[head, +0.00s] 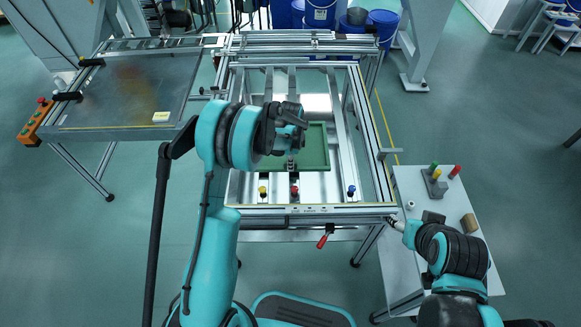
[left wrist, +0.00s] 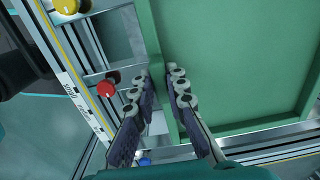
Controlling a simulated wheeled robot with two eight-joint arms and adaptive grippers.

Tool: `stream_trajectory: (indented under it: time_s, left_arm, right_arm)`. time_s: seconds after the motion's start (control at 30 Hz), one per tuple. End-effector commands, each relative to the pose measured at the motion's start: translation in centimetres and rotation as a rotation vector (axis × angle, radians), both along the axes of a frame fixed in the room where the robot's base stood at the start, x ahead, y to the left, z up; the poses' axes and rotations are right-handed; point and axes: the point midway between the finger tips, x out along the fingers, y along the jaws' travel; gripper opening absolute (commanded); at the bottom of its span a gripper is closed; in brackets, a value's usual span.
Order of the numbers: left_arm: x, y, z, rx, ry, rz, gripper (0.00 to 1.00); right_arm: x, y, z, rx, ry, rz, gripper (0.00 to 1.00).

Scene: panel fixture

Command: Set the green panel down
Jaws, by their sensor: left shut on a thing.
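The green panel (head: 316,148) is a flat tray-like plate with a raised rim, over the inside of the metal frame fixture (head: 232,190). In the left wrist view the panel (left wrist: 240,65) fills the upper right, and its rim runs between the fingers. My left gripper (head: 291,163) is shut on the near rim; its fingers (left wrist: 162,85) show on both sides of it. My left arm hides the panel's left part in the head view. I cannot tell whether the panel touches the fixture. My right gripper (head: 394,222) is by the fixture's near right corner, away from the panel; its jaw state is unclear.
Yellow (head: 262,191), red (head: 294,191) and blue (head: 351,190) knobs stand along the fixture's near side. A red-handled lever (head: 323,240) hangs at the front. A side table (head: 411,182) with coloured buttons stands right. A grey plate (head: 130,92) lies on the left stand.

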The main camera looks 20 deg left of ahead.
Motion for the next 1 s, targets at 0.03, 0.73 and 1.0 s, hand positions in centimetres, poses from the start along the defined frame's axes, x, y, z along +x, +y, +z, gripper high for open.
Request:
stream_trajectory:
  time_s: [0.03,0.73,1.0]
  left_arm:
    - [0.0,0.0,-1.1,0.0,-0.001,0.0,0.0]
    - [0.0,0.0,-1.7,0.0,0.0,0.0,0.34]
    - [0.0,0.0,0.1,0.0,0.0,0.0,0.34]
  right_arm:
    - [0.0,0.0,-0.7,0.0,0.0,0.0,0.55]
    - [0.0,0.0,-0.9,0.0,0.0,0.0,0.55]
    - [0.0,0.0,0.0,0.0,0.0,0.0,0.55]
